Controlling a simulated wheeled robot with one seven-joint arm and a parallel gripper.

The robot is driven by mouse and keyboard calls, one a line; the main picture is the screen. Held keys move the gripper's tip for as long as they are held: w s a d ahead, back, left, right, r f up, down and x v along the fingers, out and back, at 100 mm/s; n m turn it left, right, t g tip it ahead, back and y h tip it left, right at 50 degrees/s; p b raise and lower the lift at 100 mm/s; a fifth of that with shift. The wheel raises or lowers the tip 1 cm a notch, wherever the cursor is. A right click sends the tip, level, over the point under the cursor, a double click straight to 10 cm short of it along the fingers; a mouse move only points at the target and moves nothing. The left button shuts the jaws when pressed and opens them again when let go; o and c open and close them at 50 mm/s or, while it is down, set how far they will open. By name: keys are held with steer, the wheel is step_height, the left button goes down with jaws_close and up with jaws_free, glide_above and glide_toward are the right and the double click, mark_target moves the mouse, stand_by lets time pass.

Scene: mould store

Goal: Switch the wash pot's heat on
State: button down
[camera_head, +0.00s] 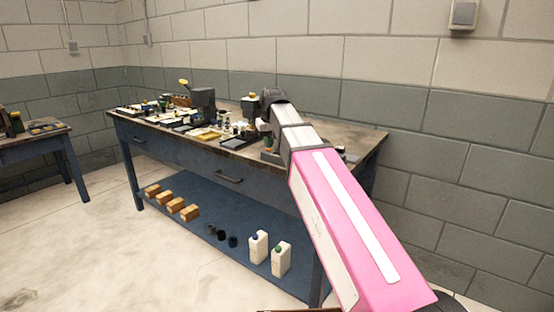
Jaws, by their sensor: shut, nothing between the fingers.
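My arm reaches over the right part of the workbench (352,133). My gripper (264,128) is at the arm's far end, small and partly hidden by my own wrist. It is shut and holds nothing. A dark, box-like item (250,107) stands just behind and left of it. A small green-topped item (269,143) shows just below it, close to a grey block. I cannot tell which of the items is the wash pot, and no heat switch can be made out. My arm hides part of the bench's right side.
A grey machine with a yellow handle (202,103) stands further left among many small items. The lower shelf (215,260) holds orange-brown blocks (177,205), dark cups and two white jugs (258,247). Another table (38,137) is at far left. Open floor lies in front.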

steer(key=shift+f, duration=0.4)
step_height(320, 180, up, 10)
stand_by(1.5)
